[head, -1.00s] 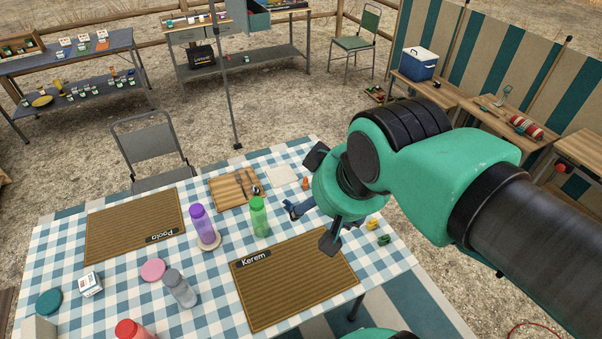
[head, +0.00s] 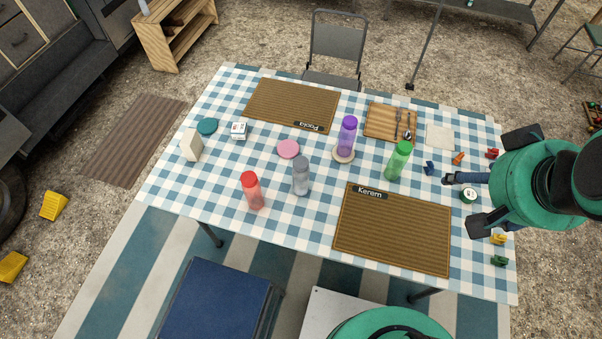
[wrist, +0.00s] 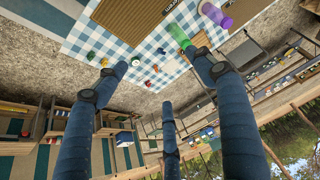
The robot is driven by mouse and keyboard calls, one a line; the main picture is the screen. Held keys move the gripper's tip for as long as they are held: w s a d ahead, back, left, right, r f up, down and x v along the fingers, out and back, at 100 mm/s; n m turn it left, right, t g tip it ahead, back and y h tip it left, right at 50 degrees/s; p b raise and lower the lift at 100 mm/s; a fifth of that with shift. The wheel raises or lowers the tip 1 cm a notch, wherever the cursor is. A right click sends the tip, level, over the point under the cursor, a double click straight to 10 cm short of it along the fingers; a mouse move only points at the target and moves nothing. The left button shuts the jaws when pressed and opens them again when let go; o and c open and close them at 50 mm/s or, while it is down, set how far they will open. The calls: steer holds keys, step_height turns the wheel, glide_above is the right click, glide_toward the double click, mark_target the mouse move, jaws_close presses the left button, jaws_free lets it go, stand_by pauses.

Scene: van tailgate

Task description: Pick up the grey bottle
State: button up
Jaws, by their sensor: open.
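The grey bottle (head: 301,176) stands upright on the checked table (head: 215,192), between the red bottle (head: 252,191) and the purple bottle (head: 347,137). My gripper (head: 460,200) is at the right end of the table in the head view, well to the right of the grey bottle and apart from it. Its fingers are spread and empty. In the wrist view the open fingers (wrist: 160,85) point over the table's end, with the green bottle (wrist: 179,35) and purple bottle (wrist: 214,14) beyond them. I cannot make out the grey bottle in the wrist view.
The green bottle (head: 397,160) stands between the grey bottle and my gripper. A mat marked Kerem (head: 392,232) lies in front, one marked Paola (head: 290,103) behind. A pink disc (head: 288,149) lies behind the grey bottle. Small coloured pieces lie near my gripper.

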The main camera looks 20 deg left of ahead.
stand_by(0.4)
steer(key=w+a+f+g, duration=0.2)
steer(key=w+a, duration=0.5)
steer(key=w, duration=0.3)
steer(key=m+g+p, duration=0.1)
steer(key=g+p, duration=0.1)
steer(key=g, duration=0.2)
glide_above(301, 161)
step_height(301, 161, down, 26)
steer(key=shift+d+f, duration=0.1)
steer(key=shift+a+f, duration=0.25)
